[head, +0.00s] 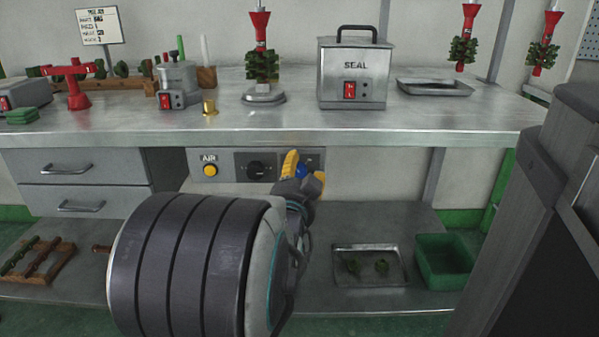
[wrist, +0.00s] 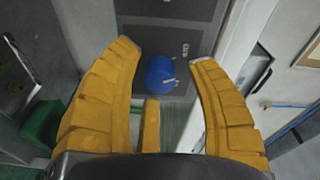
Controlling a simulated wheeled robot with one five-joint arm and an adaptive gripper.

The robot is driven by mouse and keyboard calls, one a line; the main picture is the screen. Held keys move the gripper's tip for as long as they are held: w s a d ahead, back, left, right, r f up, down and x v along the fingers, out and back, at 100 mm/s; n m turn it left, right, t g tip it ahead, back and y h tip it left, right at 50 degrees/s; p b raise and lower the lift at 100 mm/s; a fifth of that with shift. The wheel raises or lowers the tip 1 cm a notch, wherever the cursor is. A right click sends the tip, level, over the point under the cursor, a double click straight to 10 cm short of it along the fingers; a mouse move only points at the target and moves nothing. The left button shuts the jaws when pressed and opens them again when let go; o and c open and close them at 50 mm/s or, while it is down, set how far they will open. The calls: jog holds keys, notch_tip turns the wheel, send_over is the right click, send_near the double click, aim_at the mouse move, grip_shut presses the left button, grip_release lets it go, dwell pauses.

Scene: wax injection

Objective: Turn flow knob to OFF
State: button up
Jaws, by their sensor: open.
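A blue knob (wrist: 160,76) sits on a dark panel (wrist: 172,30) in the wrist view, with small pale marks on its right side. It also shows in the head view (head: 302,171), mostly hidden by my gripper. My gripper (head: 305,168) has yellow fingers and is open at the front panel under the tabletop. In the wrist view the knob lies between the two open fingers (wrist: 166,58), with visible gaps; I see no contact. I cannot read the small label beside the knob or its setting.
A black dial (head: 257,170) and a yellow AIR button (head: 210,170) are left of my gripper. The steel tabletop (head: 330,122) overhangs above, with a SEAL box (head: 355,72) on it. Below, a shelf holds a metal tray (head: 369,275) and green bin (head: 443,262).

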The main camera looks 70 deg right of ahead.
aim_at(300, 168)
jog(key=shift+c, duration=0.4)
grip_shut()
jog(key=shift+n, duration=1.5)
jog(key=shift+o, duration=0.4)
grip_release()
jog(key=shift+r, duration=5)
jog(key=shift+o, duration=0.2)
